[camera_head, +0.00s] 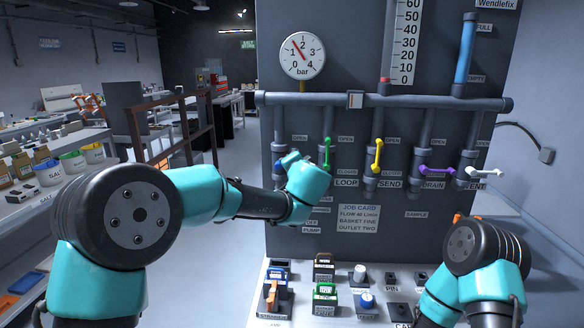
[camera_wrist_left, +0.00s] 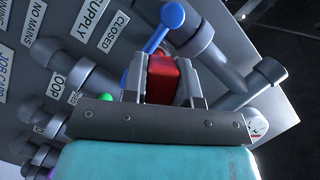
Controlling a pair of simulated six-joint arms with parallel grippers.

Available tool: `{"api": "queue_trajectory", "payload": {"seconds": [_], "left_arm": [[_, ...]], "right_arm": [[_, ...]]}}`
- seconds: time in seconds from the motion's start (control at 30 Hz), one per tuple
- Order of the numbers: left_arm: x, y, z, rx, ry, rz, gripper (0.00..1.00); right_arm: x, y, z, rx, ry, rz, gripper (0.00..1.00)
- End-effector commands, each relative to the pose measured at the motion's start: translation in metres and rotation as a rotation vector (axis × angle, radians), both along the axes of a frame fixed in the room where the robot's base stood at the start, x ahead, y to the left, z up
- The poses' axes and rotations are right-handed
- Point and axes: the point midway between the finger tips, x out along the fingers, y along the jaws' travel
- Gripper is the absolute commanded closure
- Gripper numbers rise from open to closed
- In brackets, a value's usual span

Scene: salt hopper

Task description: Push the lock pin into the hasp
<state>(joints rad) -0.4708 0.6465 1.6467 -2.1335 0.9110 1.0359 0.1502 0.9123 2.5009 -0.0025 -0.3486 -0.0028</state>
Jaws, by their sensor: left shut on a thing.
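In the left wrist view, my left gripper (camera_wrist_left: 162,62) is shut on a red block (camera_wrist_left: 161,78), which may be the lock pin. The block lies between the two fingers, right beside a blue valve lever (camera_wrist_left: 167,27) and its grey pipe. I cannot tell whether the block touches the lever. The hasp cannot be made out. In the head view, my left arm reaches the panel's left end at the blue lever (camera_head: 280,165), and its teal wrist hides the fingers and the block. My right arm is folded at the lower right, its gripper out of view.
The grey panel (camera_head: 420,235) carries green (camera_head: 327,153), yellow (camera_head: 377,156), purple (camera_head: 437,170) and white (camera_head: 486,172) levers on pipes. A white table (camera_head: 340,312) below holds several small parts and sockets. A pressure gauge (camera_head: 302,55) is above.

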Motion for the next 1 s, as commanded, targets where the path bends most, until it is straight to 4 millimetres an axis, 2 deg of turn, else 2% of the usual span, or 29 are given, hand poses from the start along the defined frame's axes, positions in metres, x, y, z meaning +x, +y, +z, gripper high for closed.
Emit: {"api": "queue_trajectory", "payload": {"seconds": [0.03, 0.07, 0.37, 0.73, 0.87, 1.0], "left_arm": [[0.001, 0.0, 0.0, -0.001, -0.001, 0.001, 1.0], [0.001, 0.0, 0.0, 0.0, -0.001, 0.0, 0.71], [0.001, 0.0, 0.0, 0.0, -0.001, 0.0, 0.43], [-0.005, -0.002, 0.001, 0.0, 0.0, -0.001, 0.43], [-0.018, -0.005, 0.004, 0.0, 0.0, -0.001, 0.43], [-0.04, -0.01, 0.008, 0.0, -0.001, -0.002, 0.43]], "right_arm": [[0.0, 0.0, 0.0, 0.0, 0.0, 0.0, 0.57], [0.0, 0.0, 0.0, 0.0, 0.0, 0.0, 0.57], [0.0, 0.0, 0.0, 0.0, 0.0, 0.0, 0.57], [0.0, 0.0, 0.0, 0.0, 0.0, 0.0, 0.57], [0.0, 0.0, 0.0, 0.0, 0.0, 0.0, 0.57], [0.0, 0.0, 0.0, 0.0, 0.0, 0.0, 0.57]]}}
